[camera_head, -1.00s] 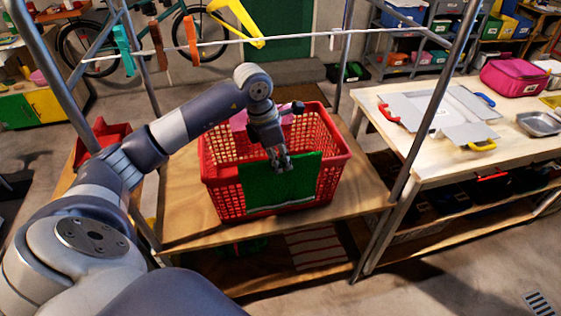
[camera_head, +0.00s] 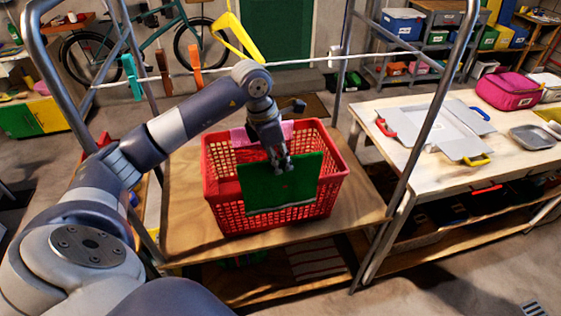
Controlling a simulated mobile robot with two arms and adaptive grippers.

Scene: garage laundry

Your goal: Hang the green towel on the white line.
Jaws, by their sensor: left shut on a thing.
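The green towel (camera_head: 282,190) hangs flat over the near side of the red basket (camera_head: 331,200), its lower edge in front of the basket wall. My left gripper (camera_head: 282,165) is at the towel's top edge, shut on it. The white line (camera_head: 310,63) runs across the frame above and behind the basket. My left forearm crosses in front of part of the line's left half. My right gripper is not in view.
A pink cloth (camera_head: 245,135) lies at the basket's back rim. Clothespins, teal (camera_head: 131,77) and orange (camera_head: 195,65), and a yellow hanger (camera_head: 236,36) are on the line. Metal posts (camera_head: 432,110) flank the wooden table (camera_head: 185,225). A workbench (camera_head: 385,150) stands at the right.

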